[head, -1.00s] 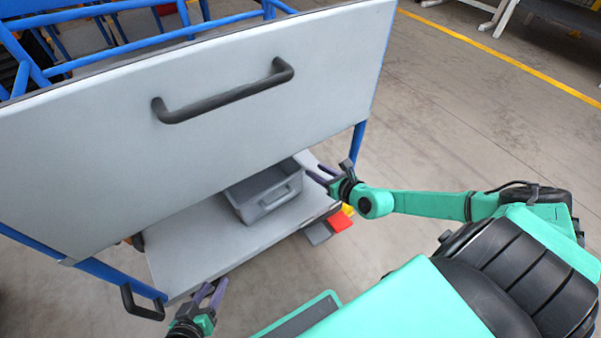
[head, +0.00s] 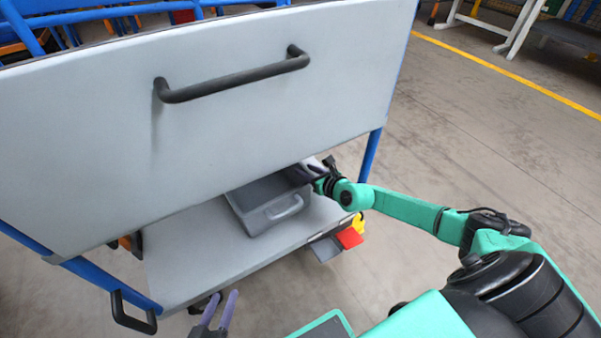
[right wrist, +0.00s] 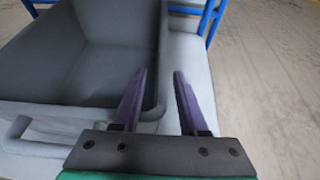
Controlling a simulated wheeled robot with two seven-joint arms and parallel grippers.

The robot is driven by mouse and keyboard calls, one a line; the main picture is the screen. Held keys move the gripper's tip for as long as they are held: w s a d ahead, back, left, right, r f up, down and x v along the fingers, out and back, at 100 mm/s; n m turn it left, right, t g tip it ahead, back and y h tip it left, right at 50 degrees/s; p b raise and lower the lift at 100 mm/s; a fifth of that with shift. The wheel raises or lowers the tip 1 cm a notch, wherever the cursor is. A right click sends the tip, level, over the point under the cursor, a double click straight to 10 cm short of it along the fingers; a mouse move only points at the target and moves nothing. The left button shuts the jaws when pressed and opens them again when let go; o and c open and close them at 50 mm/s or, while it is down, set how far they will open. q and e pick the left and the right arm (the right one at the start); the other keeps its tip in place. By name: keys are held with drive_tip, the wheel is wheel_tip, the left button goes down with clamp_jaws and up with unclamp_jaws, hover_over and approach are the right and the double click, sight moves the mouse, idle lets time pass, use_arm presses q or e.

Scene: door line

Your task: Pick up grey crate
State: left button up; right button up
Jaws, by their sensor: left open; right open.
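The grey crate (head: 262,211) sits on the grey lower shelf (head: 190,250) of a trolley, under its upright panel. Its handle faces me, and its far part is hidden by the panel. It also shows in the right wrist view (right wrist: 105,70), open-topped and dark inside. My right gripper (head: 300,172) is open at the crate's right side. In the right wrist view its purple fingers (right wrist: 158,85) are spread near the crate's right wall; I cannot tell whether they touch it. My left gripper (head: 219,308) is open and empty, low in front of the shelf's front edge.
The light grey panel (head: 210,130) with a black bar handle (head: 235,78) stands above the shelf. Blue posts (head: 370,155) flank it. Red and yellow pieces (head: 350,237) are at the shelf's right front corner.

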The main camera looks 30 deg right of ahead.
sight(300, 167)
drive_tip(key=b+x, duration=0.1)
drive_tip(key=x, duration=0.2)
drive_tip(key=shift+w+f+b, duration=0.1)
drive_tip(key=shift+f+b, duration=0.2)
drive_tip(key=shift+b, duration=0.05)
drive_tip(key=shift+w+a, duration=0.1)
drive_tip(key=shift+w, duration=0.45)
use_arm(q)
wheel_tip(300, 167, down, 4)
drive_tip(key=shift+r+t, duration=0.25)
drive_tip(key=shift+t, duration=0.15)
use_arm(e)
clamp_jaws()
